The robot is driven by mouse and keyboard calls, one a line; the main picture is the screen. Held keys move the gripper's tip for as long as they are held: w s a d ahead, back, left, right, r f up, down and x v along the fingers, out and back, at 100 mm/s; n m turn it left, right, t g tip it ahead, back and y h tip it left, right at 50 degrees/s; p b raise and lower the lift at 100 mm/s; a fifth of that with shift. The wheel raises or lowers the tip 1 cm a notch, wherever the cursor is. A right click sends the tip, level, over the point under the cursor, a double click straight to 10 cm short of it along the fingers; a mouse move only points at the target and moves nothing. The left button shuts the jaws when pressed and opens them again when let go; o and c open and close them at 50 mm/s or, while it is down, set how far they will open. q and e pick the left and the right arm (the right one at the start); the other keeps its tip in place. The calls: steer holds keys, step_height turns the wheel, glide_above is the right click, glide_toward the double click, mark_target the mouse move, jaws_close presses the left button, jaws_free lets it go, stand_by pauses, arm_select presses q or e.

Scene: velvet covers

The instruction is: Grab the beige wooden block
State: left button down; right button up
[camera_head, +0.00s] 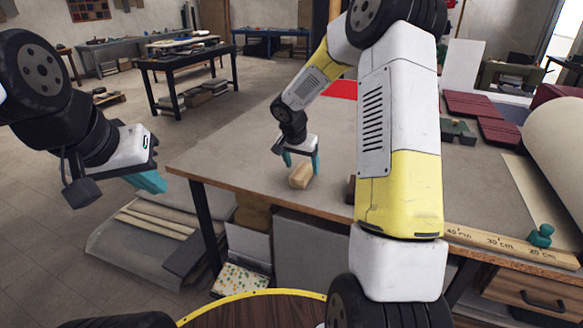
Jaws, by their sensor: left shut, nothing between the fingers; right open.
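A beige wooden block (301,176) lies on the grey table top (240,148) near its front left part. My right gripper (301,163) points down right at the block, its teal fingers apart. One finger is to the left of the block's far end and the other is at its right side. I cannot tell whether the fingers touch it. My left gripper (152,182) is shut and empty, off the table's left edge and apart from the block.
A dark brown object (350,190) is partly hidden behind my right arm. Dark red pieces (472,105), a green block (458,131), a ruler (500,245), a small teal figure (541,236) and a large beige roll (560,140) are on the right. The table left of the block is clear.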

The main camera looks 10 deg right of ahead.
mark_target(303, 171)
steer(key=shift+x, duration=2)
steer(key=shift+s+f, duration=0.1)
steer(key=shift+f, duration=0.05)
steer(key=shift+c, duration=0.2)
steer(key=c, duration=1.5)
